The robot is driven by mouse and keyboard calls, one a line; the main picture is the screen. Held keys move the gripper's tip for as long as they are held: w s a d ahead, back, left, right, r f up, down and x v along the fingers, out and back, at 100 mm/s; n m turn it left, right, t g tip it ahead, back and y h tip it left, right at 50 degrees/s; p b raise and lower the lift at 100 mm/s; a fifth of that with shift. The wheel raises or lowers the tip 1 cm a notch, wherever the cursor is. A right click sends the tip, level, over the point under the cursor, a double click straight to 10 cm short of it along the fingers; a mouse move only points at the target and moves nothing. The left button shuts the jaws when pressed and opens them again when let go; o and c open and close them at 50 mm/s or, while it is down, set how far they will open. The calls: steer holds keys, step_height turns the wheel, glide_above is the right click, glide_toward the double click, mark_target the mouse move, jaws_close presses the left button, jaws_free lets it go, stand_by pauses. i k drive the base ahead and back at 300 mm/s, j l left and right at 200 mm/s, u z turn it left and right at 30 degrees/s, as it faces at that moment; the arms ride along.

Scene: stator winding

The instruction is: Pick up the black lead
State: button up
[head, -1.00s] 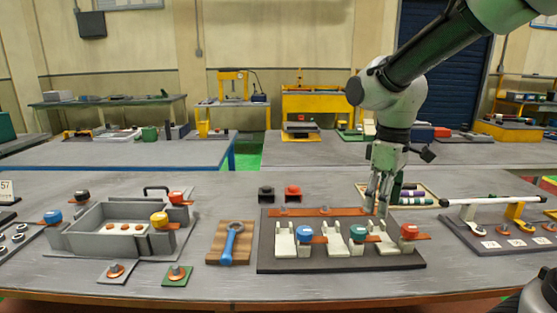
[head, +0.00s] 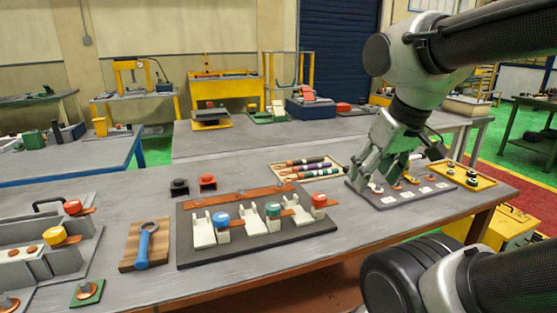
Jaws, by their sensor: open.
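My gripper (head: 384,176) is open, pointing down over the dark board with white labels (head: 413,192) at the right of the bench. Its fingers hide part of that board, and I cannot tell whether they touch anything there. I see no piece that is clearly the black lead. A small black block (head: 180,188) stands beside a red block (head: 207,182) near the bench's middle, well left of my gripper. The black-capped piece by the grey housing (head: 40,260), seen earlier, is outside the picture now.
A dark fixture board (head: 255,247) holds white cradles with blue, green and red capped pieces. A tray (head: 339,171) holds several coloured sticks. A blue-handled wrench (head: 144,246) lies on a wooden block. A yellow tray (head: 489,182) is at the right.

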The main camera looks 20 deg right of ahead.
mark_target(319, 160)
steer(key=i+l, duration=0.15)
steer(key=l, duration=0.25)
steer(key=i+l, duration=0.15)
steer(key=l, duration=0.25)
steer(key=i+l, duration=0.1)
steer(key=l, duration=0.3)
